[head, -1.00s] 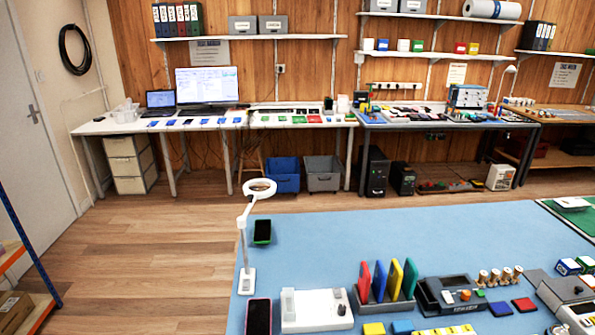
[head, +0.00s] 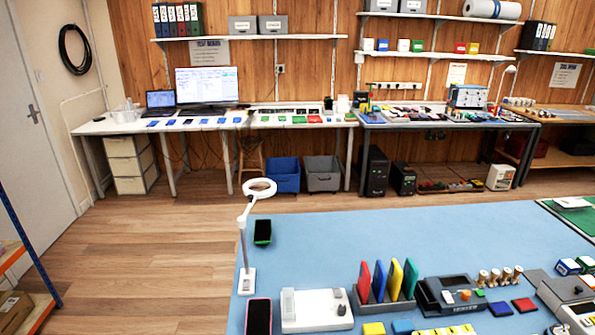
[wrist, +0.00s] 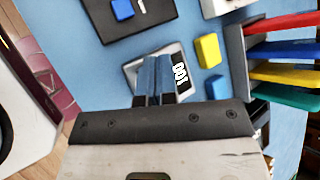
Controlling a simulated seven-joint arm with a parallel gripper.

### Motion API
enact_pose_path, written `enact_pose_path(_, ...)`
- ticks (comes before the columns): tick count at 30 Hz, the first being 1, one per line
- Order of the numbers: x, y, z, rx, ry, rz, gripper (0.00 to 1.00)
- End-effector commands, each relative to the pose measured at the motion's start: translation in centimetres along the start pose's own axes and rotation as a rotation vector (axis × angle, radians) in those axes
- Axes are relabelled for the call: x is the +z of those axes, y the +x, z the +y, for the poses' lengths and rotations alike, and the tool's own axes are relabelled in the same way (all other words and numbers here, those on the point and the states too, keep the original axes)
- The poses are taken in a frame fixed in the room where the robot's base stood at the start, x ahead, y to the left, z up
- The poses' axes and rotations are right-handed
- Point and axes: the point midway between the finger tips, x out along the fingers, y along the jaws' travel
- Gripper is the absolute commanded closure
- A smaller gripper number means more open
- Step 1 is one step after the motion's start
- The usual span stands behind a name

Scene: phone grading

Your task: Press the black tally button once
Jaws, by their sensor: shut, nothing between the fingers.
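In the wrist view, my gripper (wrist: 154,80) has its two blue fingers together, with nothing between them. The black tally button cannot be made out; the fingers cover part of the counter. I cannot tell whether the fingertips touch the counter. The head view does not show my gripper, and I cannot pick out the counter there.
Beside the counter lie a yellow block (wrist: 208,50) and a blue block (wrist: 214,87). A dark tray (wrist: 103,27) holds a small blue block. A rack (wrist: 238,60) of coloured slabs stands to the right; it also shows in the head view (head: 378,306). The far blue tabletop is mostly clear.

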Motion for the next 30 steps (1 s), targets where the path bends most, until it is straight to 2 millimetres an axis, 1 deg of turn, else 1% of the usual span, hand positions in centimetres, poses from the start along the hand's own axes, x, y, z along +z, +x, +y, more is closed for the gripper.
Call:
enact_pose_path(16, 1.9, -2.6, -1.9, -0.002, -0.001, 0.001, 1.0)
enact_pose_path(22, 2.2, -3.0, -2.2, -0.001, 0.0, 0.001, 1.0)
enact_pose_path(30, 2.2, -3.0, -2.2, -0.001, 0.0, 0.001, 1.0)
